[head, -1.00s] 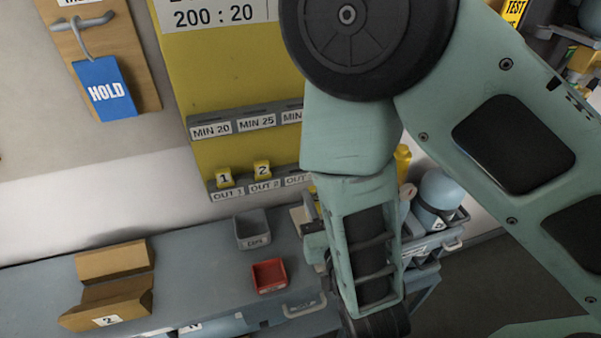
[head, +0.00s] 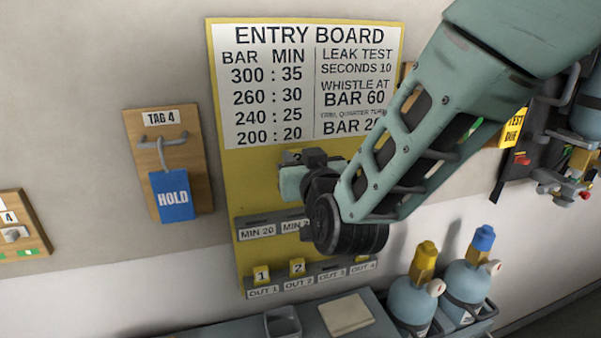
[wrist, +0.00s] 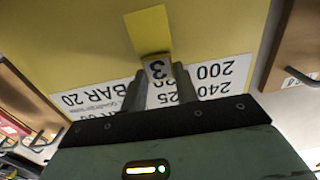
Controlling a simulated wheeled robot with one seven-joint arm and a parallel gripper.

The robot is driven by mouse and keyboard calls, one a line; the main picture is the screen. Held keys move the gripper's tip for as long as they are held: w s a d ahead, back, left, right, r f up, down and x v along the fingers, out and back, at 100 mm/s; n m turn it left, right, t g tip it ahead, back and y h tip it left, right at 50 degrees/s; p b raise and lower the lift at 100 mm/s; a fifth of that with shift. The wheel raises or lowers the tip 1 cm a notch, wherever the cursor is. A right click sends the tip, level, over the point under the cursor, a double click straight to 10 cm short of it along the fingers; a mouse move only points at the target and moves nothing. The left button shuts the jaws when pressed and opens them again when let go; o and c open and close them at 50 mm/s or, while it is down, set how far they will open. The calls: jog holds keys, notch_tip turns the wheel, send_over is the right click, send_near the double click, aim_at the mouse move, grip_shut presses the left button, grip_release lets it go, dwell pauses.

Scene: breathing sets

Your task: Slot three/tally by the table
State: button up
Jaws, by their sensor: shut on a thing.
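In the head view my gripper (head: 298,172) is in front of the entry board (head: 262,215), above the MIN row. Tally 1 (head: 262,275) stands in slot OUT 1 and tally 2 (head: 297,267) in OUT 2. The OUT 3 label (head: 331,275) and OUT 4 label (head: 364,267) show below my wrist, with no tally seen there. Part of the MIN row is hidden.
A HOLD tag (head: 172,196) hangs on a wooden plaque left of the board. Two blue cylinders (head: 410,300) stand at the lower right. A grey bin (head: 283,323) and a flat pale pad (head: 346,313) lie on the table below the board.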

jog(key=shift+f+b, duration=0.1)
jog(key=shift+b, duration=0.25)
notch_tip(320, 180, down, 6)
jog(key=b, duration=0.5)
jog(key=shift+b, duration=0.3)
jog(key=shift+r+b, duration=0.2)
jog(key=shift+b, duration=0.55)
dwell(1.5)
jog(key=shift+f+b, duration=2.15)
jog(key=shift+f, duration=0.05)
jog(key=o, duration=1)
